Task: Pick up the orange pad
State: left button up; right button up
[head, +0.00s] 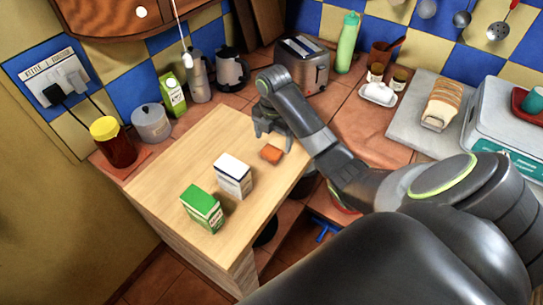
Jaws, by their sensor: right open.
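The orange pad (271,154) lies on the light wooden counter top, near its right edge. It is small and block-like. My right gripper (272,143) comes in from the right and hangs just behind the pad, jaws downward and open. It looks empty. I cannot tell whether a fingertip touches the pad. My left gripper is not in view.
A white carton (232,176) and a green-and-white carton (203,208) stand on the wooden counter (165,180), left of the pad. A toaster (303,63), a dark kettle (231,70) and a green bottle (348,42) stand behind. The counter's left part is clear.

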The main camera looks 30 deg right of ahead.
aim_at(272, 151)
notch_tip(272, 151, down, 2)
jog(key=shift+w+a+f+b, duration=0.1)
jog(key=shift+b, duration=0.25)
jog(key=shift+f+p, duration=0.35)
jog(key=shift+f, duration=0.05)
jog(key=shift+w+f, duration=0.15)
jog(key=shift+f, duration=1.35)
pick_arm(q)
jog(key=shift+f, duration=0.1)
pick_arm(e)
jog(key=shift+c, duration=0.3)
